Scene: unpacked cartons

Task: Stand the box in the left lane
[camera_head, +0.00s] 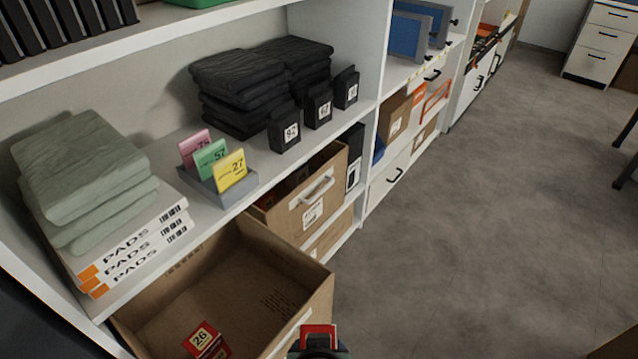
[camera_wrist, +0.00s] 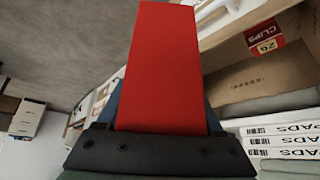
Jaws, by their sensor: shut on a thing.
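My gripper (camera_head: 319,349) shows at the bottom edge of the head view, in front of the shelving. It is shut on a plain red box (camera_wrist: 160,65), which fills the middle of the wrist view between the fingers (camera_wrist: 163,103). Only a small part of this held box (camera_head: 320,331) shows in the head view. I cannot tell which place is the left lane.
The open brown carton (camera_head: 319,292) stands left of my gripper. On the shelf above are PADS packs (camera_head: 135,250), green folded cloths (camera_head: 85,170), a grey card holder (camera_head: 217,187), black folded cloths (camera_head: 240,85) and black numbered blocks (camera_head: 284,130).

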